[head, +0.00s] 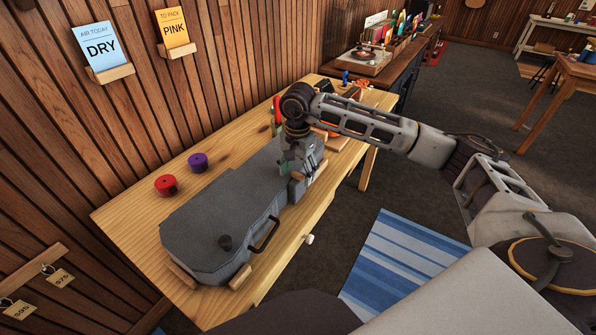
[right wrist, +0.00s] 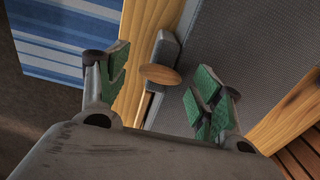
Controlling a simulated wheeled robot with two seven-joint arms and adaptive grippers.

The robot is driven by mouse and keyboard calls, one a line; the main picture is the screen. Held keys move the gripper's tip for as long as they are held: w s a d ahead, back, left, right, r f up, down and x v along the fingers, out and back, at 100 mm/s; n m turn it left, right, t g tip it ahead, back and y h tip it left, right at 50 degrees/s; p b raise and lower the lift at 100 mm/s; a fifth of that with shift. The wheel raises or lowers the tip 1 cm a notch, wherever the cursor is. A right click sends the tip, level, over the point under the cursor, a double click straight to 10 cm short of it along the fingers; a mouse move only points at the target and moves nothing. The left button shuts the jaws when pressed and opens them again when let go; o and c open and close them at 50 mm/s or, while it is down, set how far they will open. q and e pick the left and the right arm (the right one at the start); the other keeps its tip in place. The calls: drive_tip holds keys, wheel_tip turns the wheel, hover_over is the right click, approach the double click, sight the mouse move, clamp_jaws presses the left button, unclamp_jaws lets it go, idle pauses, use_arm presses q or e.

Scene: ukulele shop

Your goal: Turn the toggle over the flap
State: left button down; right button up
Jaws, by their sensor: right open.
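A grey, closed ukulele case (head: 215,205) lies on the wooden bench in the head view. Its woven grey side fills much of the right wrist view (right wrist: 255,60). There, a brown oval wooden toggle (right wrist: 160,74) lies crosswise at a narrow grey flap (right wrist: 166,48) by the case's edge. I cannot tell whether the toggle overlaps the flap fully. My right gripper (right wrist: 163,80) is open and empty, its green-padded fingers on either side of the toggle with gaps. In the head view my right gripper (head: 299,168) is over the case's far end and hides the toggle. My left gripper is not in view.
A red round tin (head: 166,185) and a purple one (head: 198,162) stand on the bench (head: 125,213) behind the case. A black handle (head: 266,235) sticks out from its front side. Orange items stand beyond the gripper. The striped rug (head: 400,262) is clear.

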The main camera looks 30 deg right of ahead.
sight(298, 174)
wheel_tip(298, 174, up, 12)
idle(0.9)
idle(0.6)
